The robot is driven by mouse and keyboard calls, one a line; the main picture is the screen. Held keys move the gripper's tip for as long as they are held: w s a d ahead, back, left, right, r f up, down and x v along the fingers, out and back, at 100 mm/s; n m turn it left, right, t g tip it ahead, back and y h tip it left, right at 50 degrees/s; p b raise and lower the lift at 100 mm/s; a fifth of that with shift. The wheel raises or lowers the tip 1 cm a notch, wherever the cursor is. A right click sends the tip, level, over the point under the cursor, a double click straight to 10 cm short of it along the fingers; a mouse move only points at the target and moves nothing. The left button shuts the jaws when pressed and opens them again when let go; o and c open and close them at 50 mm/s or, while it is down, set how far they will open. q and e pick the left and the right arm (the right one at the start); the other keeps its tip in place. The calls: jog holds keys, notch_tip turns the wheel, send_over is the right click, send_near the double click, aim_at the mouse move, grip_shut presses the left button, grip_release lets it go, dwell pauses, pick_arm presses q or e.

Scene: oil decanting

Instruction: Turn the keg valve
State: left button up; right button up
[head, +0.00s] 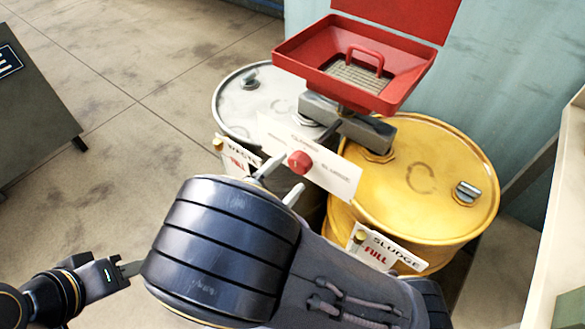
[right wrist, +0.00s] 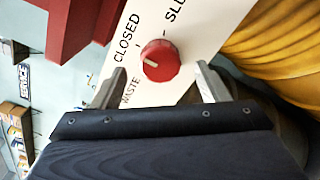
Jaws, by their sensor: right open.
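The keg valve is a round red knob (head: 299,162) on a white panel (head: 335,177) below the red funnel. In the right wrist view the knob (right wrist: 160,60) has a short white mark on its left side. The panel there (right wrist: 200,30) reads CLOSED, WASTE and a partly cut-off SLUDGE. My right gripper (head: 284,179) is open just in front of the knob. In the right wrist view its fingers (right wrist: 161,80) stand apart on either side of the knob; contact is not visible. My left gripper (head: 124,270) is at lower left, partly hidden behind my right arm, its jaw opening unclear.
A red funnel tray (head: 300,60) with a grate sits above the valve pipe (head: 345,122). A white drum (head: 233,105) and a yellow drum (head: 455,160), tagged SLUDGE FULL (head: 383,248), stand beneath. A dark sign stand (head: 35,110) is at left. The floor between is clear.

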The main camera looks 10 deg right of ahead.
jog(key=v, duration=0.5)
dwell(0.5)
